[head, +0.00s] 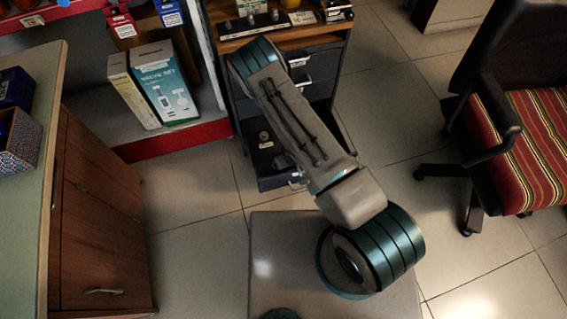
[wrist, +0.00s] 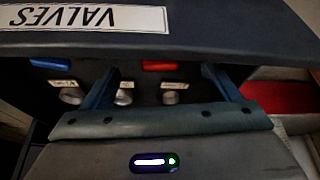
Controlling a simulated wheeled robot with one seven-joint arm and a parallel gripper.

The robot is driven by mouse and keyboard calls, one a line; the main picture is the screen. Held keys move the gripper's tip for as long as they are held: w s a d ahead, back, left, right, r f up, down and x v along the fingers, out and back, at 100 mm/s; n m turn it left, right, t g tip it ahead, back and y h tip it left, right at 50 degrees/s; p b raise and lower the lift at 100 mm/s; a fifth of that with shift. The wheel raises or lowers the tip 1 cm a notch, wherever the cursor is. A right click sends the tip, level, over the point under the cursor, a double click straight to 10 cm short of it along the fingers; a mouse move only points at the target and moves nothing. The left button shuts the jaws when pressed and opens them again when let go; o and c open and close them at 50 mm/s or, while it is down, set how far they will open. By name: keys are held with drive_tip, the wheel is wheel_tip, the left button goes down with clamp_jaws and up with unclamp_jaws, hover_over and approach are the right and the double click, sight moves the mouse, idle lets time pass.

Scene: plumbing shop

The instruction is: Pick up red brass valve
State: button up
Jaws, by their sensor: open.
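In the wrist view, a red valve handle (wrist: 160,66) shows just under the edge of a dark board. It lies between the two fingers of my gripper (wrist: 161,72), which is open with nothing held. The board hides part of the red handle, and I cannot tell whether the fingers are level with it. A blue handle (wrist: 48,64) lies to the left, outside the left finger. Silver round ends (wrist: 124,97) with small labels sit below the handles. In the head view my gripper is hidden and no red valve can be made out.
A VALVES sign (wrist: 85,18) is on the dark board, close above the fingers. In the head view a wooden-topped dark cabinet (head: 318,42) stands beyond my arm. Boxes (head: 165,85) sit on a shelf at left, a striped chair (head: 520,140) at right.

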drive_tip(key=b+x, duration=0.1)
drive_tip(key=x, duration=0.4)
drive_tip(key=shift+w+f+b, duration=0.1)
drive_tip(key=shift+w+b, duration=0.05)
drive_tip(key=shift+b, duration=0.25)
drive_tip(key=c, duration=1.2)
